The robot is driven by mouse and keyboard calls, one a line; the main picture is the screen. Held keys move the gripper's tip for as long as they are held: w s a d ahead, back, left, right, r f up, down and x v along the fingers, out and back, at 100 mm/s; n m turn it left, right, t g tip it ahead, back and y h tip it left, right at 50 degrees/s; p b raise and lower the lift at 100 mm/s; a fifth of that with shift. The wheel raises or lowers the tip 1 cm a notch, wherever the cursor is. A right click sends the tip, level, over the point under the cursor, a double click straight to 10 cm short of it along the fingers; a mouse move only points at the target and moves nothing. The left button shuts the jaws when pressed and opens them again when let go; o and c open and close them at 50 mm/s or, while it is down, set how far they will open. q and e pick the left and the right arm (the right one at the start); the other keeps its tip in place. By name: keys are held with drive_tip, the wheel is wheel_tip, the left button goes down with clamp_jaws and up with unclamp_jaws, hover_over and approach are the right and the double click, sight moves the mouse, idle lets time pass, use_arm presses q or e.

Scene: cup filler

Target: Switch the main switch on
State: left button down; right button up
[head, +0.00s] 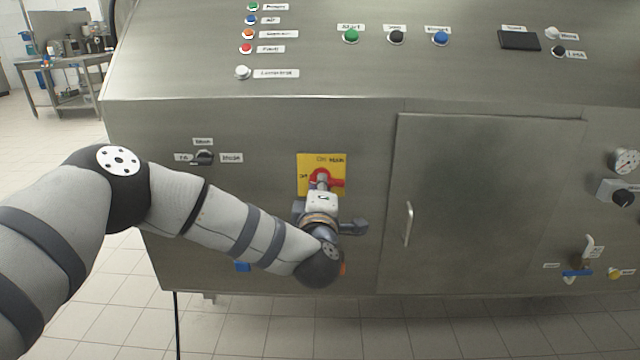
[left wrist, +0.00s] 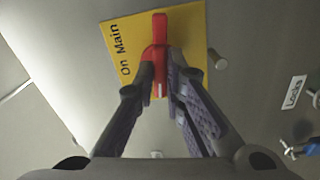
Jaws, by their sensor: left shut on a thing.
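The main switch has a red handle (head: 337,182) on a yellow plate (head: 307,162) on the front of the steel machine. The plate carries the words "On Main" along its top. The handle lies sideways, with its free end to the right in the head view. My left gripper (head: 322,178) is in front of the plate, shut on the handle and hiding part of it. In the left wrist view, the fingers (left wrist: 163,80) are on either side of the lower part of the red handle (left wrist: 160,28). The yellow plate (left wrist: 190,28) shows behind them. My right gripper is not in view.
A black selector knob (head: 204,157) is left of the plate. A cabinet door (head: 480,200) with a handle (head: 408,223) is to the right. Buttons line the sloping panel above. A gauge (head: 624,161) and valves sit at the far right. A small peg (left wrist: 217,60) stands beside the plate.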

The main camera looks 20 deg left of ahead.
use_arm(q)
drive_tip(key=shift+m+p, duration=1.8)
drive_tip(key=shift+m, duration=6.1)
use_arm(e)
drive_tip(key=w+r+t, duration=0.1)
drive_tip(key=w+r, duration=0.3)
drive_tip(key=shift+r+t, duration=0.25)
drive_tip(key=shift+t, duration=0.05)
use_arm(q)
drive_tip(key=c, duration=1.7)
unclamp_jaws()
drive_tip(key=shift+o, duration=0.2)
drive_tip(key=v, duration=1.2)
